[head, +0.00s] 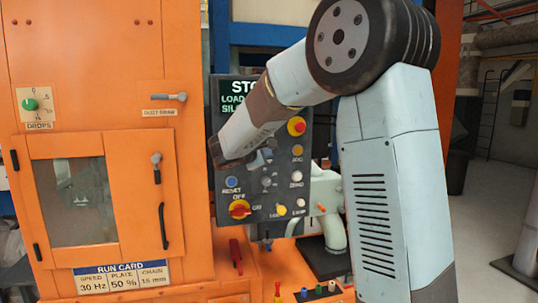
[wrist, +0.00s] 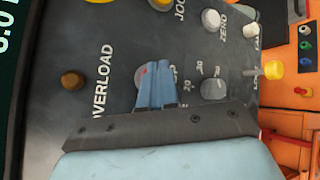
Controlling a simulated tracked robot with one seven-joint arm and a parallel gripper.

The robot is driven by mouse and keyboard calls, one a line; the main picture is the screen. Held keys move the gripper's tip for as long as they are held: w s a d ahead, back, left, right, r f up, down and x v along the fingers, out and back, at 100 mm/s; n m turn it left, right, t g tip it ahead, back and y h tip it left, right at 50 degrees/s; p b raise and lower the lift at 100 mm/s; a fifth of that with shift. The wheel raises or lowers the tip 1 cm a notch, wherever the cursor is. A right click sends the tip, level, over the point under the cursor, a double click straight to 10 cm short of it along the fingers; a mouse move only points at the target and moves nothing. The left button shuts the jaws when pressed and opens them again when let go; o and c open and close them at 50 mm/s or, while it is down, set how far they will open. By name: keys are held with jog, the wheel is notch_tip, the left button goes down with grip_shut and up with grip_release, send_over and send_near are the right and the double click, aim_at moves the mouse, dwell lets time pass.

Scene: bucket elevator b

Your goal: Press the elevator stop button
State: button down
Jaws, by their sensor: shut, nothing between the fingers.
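The red mushroom button on a yellow base (head: 296,126), which looks like the stop button, sits at the upper right of the dark control panel (head: 225,205). In the wrist view only part of its yellow base (wrist: 100,2) shows at the top edge. My gripper (head: 262,158) is before the middle of the panel, below and left of that button in the head view. Its blue fingers (wrist: 154,78) are together and empty. They overlap a round fitting in the wrist view; I cannot tell whether they touch it.
An amber lamp marked OVERLOAD (wrist: 72,80), a grey knob (wrist: 213,88) and a protruding yellow knob (wrist: 273,69) surround the fingers. A white ZERO button (head: 296,176) and a red-yellow rotary switch (head: 239,209) are lower. An orange cabinet (head: 100,110) stands left.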

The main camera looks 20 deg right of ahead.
jog(key=shift+s, duration=0.45)
jog(key=shift+s, duration=2.5)
